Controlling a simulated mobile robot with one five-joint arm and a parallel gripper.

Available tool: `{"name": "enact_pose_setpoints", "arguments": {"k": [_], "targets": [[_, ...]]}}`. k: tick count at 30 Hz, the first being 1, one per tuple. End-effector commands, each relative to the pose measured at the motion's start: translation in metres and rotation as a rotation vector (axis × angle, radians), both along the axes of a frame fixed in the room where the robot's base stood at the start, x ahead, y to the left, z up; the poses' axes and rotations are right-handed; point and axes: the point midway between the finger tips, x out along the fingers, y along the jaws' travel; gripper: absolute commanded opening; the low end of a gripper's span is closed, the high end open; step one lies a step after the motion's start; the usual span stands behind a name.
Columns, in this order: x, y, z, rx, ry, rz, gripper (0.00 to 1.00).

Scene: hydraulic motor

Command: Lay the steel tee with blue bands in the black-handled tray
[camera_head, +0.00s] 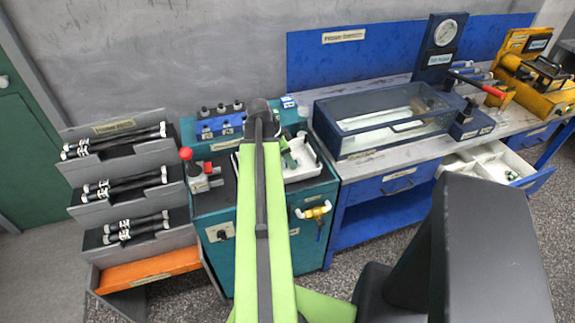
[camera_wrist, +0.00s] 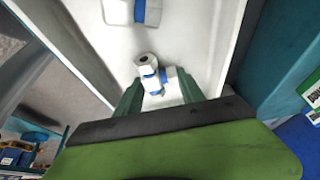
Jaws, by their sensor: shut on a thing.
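The steel tee with blue bands (camera_wrist: 150,68) is between the green fingers of my gripper (camera_wrist: 158,88) in the wrist view. My gripper is shut on it, and its lower part is partly hidden between the fingers. The white tray (camera_wrist: 200,25) lies under the tee in that view; whether the tee touches its floor I cannot tell. In the head view the white tray (camera_head: 310,165) sits on the teal cabinet, partly hidden by my arm, with a dark piece at its far edge that may be a handle. My gripper (camera_head: 288,158) is over its left part.
A white piece with blue edges (camera_wrist: 133,12) lies farther along the tray. A red-knobbed valve (camera_head: 195,172) and a blue block with fittings (camera_head: 220,127) stand left of the tray. A clear-covered case (camera_head: 380,120) is on the bench at right. An open drawer (camera_head: 490,165) sticks out below.

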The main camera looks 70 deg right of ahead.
Motion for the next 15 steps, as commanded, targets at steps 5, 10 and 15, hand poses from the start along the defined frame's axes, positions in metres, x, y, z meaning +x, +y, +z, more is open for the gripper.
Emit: {"name": "enact_pose_setpoints", "arguments": {"k": [5,10,15], "targets": [[-0.0003,-0.0001,-0.0004,0.000,0.000,0.000,0.00],[-0.0004,-0.0001,-0.0011,0.000,0.000,-0.001,0.59],[-0.0006,-0.0002,-0.0011,0.000,0.000,-0.001,0.68]]}}
